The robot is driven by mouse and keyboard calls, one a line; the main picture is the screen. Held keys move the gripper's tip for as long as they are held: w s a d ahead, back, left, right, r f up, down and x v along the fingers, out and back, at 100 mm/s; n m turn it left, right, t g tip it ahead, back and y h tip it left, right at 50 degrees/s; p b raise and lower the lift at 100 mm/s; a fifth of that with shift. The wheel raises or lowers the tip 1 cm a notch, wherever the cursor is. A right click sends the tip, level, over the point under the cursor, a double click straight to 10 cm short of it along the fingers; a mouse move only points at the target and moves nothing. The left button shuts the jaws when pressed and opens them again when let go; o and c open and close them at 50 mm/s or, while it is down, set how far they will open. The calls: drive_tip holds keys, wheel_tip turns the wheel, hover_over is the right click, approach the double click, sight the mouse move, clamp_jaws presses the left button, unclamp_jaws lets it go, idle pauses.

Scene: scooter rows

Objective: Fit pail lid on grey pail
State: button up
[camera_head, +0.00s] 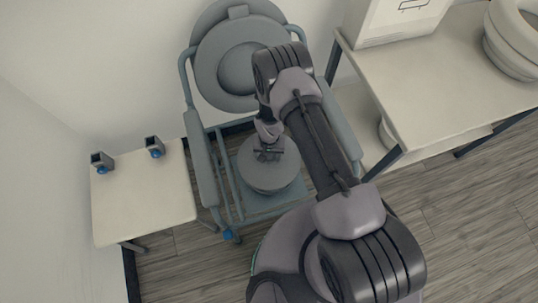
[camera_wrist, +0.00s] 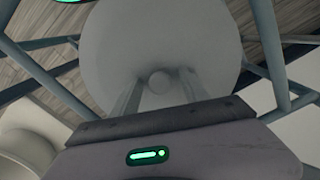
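The pail lid (camera_head: 262,180) is a round grey disc lying level over the grey pail inside the commode chair frame. In the wrist view the lid (camera_wrist: 160,40) fills the upper middle, with a small round knob (camera_wrist: 160,83) at its centre. The pail is mostly hidden beneath the lid, and I cannot tell whether the lid is fully seated. My gripper (camera_head: 267,153) is low over the lid's middle. In the wrist view my gripper (camera_wrist: 158,88) is open, its two fingers on either side of the knob with gaps to it.
The commode chair (camera_head: 201,165) has armrests on both sides and a raised seat (camera_head: 208,75) behind. A small table (camera_head: 140,205) at left bears two small grey blocks with blue parts. A larger table (camera_head: 430,90) at right bears a white box (camera_head: 395,20) and a white ring-shaped seat (camera_head: 510,45).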

wheel_tip(320, 180, up, 18)
drive_tip(key=p, duration=0.7)
drive_tip(key=shift+f, duration=0.25)
drive_tip(key=w+d+r+m+t, duration=0.1)
drive_tip(key=w+r, duration=0.1)
drive_tip(key=r, duration=0.6)
drive_tip(key=w+d+r, duration=0.1)
drive_tip(key=w+r, duration=0.1)
drive_tip(key=r, duration=0.6)
drive_tip(key=s+d+r+m+t+y, duration=0.1)
drive_tip(key=s+d+r, duration=0.1)
drive_tip(key=r, duration=0.7)
drive_tip(key=s+d+r+t, duration=0.1)
drive_tip(key=s+r, duration=0.1)
drive_tip(key=r, duration=0.6)
drive_tip(key=s+d+r+m+t+y, duration=0.1)
drive_tip(key=s+d+r+t, duration=0.1)
drive_tip(key=s+r, duration=1.2)
drive_tip(key=s+d, duration=0.1)
drive_tip(key=s, duration=0.2)
drive_tip(key=shift+s+d+t, duration=0.15)
drive_tip(key=shift+d+t, duration=0.1)
drive_tip(key=shift+t, duration=0.15)
